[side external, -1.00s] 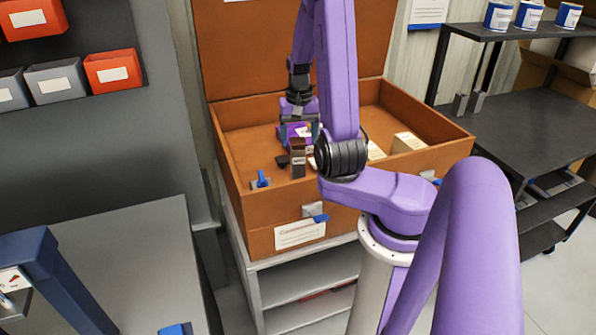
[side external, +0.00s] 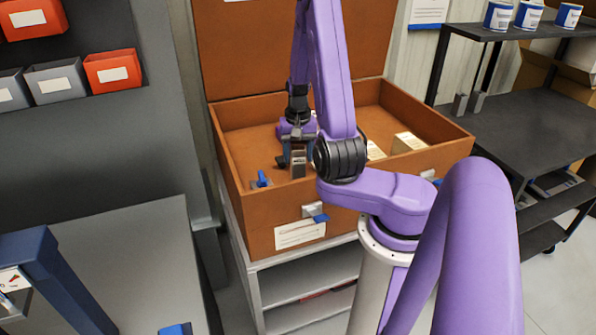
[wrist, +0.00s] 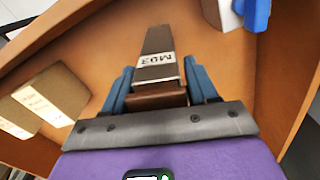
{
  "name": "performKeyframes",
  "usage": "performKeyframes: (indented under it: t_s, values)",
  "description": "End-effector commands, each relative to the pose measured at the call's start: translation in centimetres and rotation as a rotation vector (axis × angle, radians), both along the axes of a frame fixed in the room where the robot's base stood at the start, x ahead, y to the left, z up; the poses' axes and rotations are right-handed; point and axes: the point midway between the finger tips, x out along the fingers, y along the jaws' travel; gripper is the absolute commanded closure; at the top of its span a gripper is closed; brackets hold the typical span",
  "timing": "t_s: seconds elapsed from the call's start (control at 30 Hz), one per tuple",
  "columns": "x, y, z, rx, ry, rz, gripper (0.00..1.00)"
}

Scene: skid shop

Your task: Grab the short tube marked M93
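The short tube marked M93 (wrist: 157,48) is a dark brown, square-sided piece with a white label. In the side view it stands upright (side external: 298,165) in the orange-brown case, near its front wall. My gripper (wrist: 160,72) is down at the tube, with one blue finger on each side. The fingers look open, with only narrow gaps beside the tube; I see no clear grip on it. In the side view my gripper (side external: 297,150) is partly hidden by my forearm and by the tube.
The open case (side external: 236,205) has walls all round and a raised lid behind. Cream boxes (side external: 408,142) stand to the right inside it. A blue-handled item (side external: 261,179) lies at its front left. The case floor on the left is mostly clear.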

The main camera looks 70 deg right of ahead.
Motion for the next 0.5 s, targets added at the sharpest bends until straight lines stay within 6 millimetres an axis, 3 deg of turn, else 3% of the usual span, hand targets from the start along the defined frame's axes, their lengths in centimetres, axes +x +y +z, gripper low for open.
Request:
performKeyframes:
  t_s: [0.03,0.17,0.5]
  values:
    - [0.00,0.00,0.01,0.000,0.000,0.000,0.60]
    - [0.01,-0.01,0.02,0.000,0.000,0.000,1.00]
    - [0.05,-0.06,0.28,-0.002,-0.001,0.000,1.00]
